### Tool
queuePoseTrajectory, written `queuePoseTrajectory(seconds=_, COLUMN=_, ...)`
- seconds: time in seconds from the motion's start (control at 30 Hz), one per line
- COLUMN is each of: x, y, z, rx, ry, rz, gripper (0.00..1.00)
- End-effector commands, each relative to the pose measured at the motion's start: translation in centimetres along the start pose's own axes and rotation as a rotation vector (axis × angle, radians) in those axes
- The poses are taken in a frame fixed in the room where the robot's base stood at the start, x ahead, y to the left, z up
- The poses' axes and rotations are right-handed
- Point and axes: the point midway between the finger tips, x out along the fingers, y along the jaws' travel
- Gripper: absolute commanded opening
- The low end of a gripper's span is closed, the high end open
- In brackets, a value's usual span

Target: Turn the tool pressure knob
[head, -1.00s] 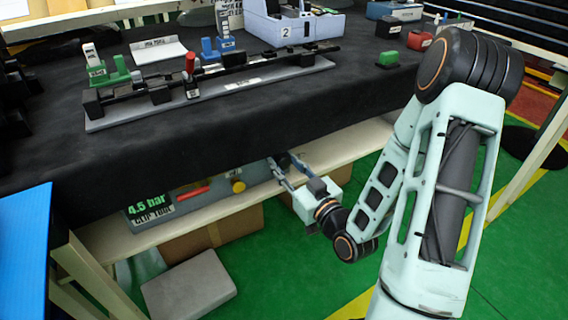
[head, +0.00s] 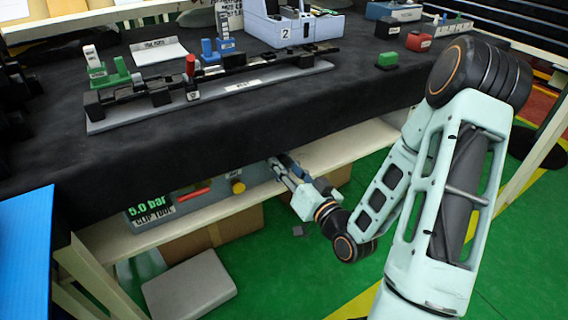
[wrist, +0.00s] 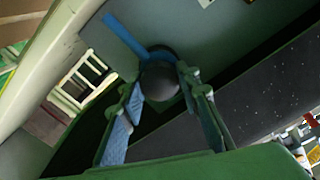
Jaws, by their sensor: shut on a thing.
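The tool pressure knob (wrist: 160,80) is a dark round knob on the front of a grey-green unit. In the wrist view it sits between the two fingertips of my gripper (wrist: 160,84), which is shut on it. In the head view my gripper (head: 281,168) reaches under the table edge to the right end of the unit, and hides most of the knob. The clip tool unit (head: 170,200) has a green display (head: 147,208) reading 5.0 bar above a "CLIP TOOL" label. A blue strip (wrist: 124,34) shows beside the knob.
The unit stands on a pale lower shelf (head: 345,148) beneath the black-covered table (head: 250,112). A red handle (head: 194,192) and a yellow button (head: 238,187) lie left of my gripper. The tabletop holds a long fixture (head: 215,92) and bins. Green floor is open in front.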

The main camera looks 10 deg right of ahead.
Motion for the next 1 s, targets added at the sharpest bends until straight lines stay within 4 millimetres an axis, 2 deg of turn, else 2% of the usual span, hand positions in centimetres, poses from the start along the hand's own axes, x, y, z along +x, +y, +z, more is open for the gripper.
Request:
queuePoseTrajectory(seconds=0.27, x=-0.02, y=0.01, z=0.06, rx=0.0, ry=-0.001, rz=0.0, gripper=0.06)
queuePoseTrajectory(seconds=0.3, x=-0.02, y=0.01, z=0.06, rx=0.0, ry=-0.001, rz=0.0, gripper=0.33)
queuePoseTrajectory(seconds=0.43, x=-0.02, y=0.01, z=0.05, rx=0.0, ry=-0.001, rz=0.0, gripper=0.48)
queuePoseTrajectory(seconds=1.0, x=0.0, y=-0.01, z=0.05, rx=-0.047, ry=0.0, rz=-0.001, gripper=0.48)
